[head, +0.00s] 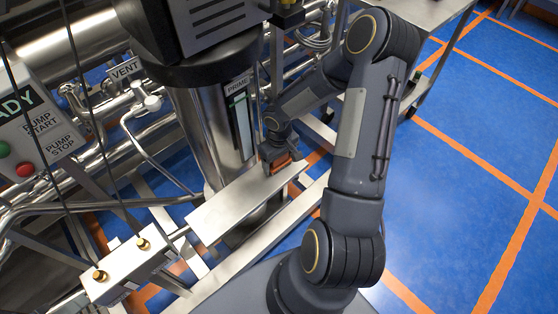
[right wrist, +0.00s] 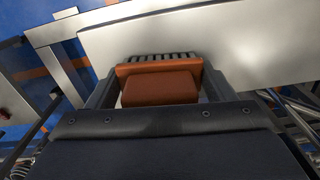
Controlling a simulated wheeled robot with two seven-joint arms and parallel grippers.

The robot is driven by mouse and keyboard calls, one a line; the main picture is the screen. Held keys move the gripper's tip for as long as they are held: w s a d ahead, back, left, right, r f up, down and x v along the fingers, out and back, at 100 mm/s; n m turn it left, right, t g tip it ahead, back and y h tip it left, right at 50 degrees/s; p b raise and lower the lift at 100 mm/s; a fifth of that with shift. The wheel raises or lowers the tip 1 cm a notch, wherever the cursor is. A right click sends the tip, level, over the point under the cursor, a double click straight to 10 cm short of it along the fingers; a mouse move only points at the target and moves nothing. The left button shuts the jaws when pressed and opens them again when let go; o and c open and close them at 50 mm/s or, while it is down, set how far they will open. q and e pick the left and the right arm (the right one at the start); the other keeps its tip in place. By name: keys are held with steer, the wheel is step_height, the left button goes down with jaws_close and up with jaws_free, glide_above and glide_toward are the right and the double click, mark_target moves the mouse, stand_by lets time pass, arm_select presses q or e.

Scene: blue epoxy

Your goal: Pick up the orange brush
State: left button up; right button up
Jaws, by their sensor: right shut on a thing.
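The orange brush (right wrist: 158,87) is a small block with a row of dark bristles along its far edge in the right wrist view. It sits between the two fingers of my right gripper (right wrist: 155,90), which is shut on it. In the head view the brush (head: 281,162) shows as a small orange piece at the tip of my right gripper (head: 277,158), over the far right end of a flat steel shelf (head: 235,203). I cannot tell whether the brush still touches the shelf. My left gripper is not in view.
A steel cylinder labelled PRIME (head: 208,130) stands close behind the shelf, left of my right gripper. A white control box (head: 38,135) with buttons is at the left. Steel pipes (head: 150,170) crowd the left side. Open blue floor (head: 470,150) with orange lines lies to the right.

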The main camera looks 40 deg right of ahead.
steer(key=shift+r, duration=0.1)
steer(key=shift+r, duration=0.55)
step_height(320, 180, up, 2)
steer(key=shift+a+r+p, duration=0.15)
steer(key=shift+r+p, duration=0.1)
steer(key=shift+p, duration=0.1)
steer(key=a+r, duration=0.1)
steer(key=s+a+r, duration=0.1)
steer(key=r, duration=0.1)
steer(key=a+r, duration=0.1)
steer(key=shift+s+a+r, duration=0.3)
steer(key=shift+a+r, duration=0.05)
steer(key=shift+a, duration=0.05)
steer(key=s+a+r, duration=0.3)
steer(key=a+r, duration=0.1)
steer(key=a, duration=0.5)
steer(key=shift+s+r+b, duration=0.3)
steer(key=shift+s, duration=0.1)
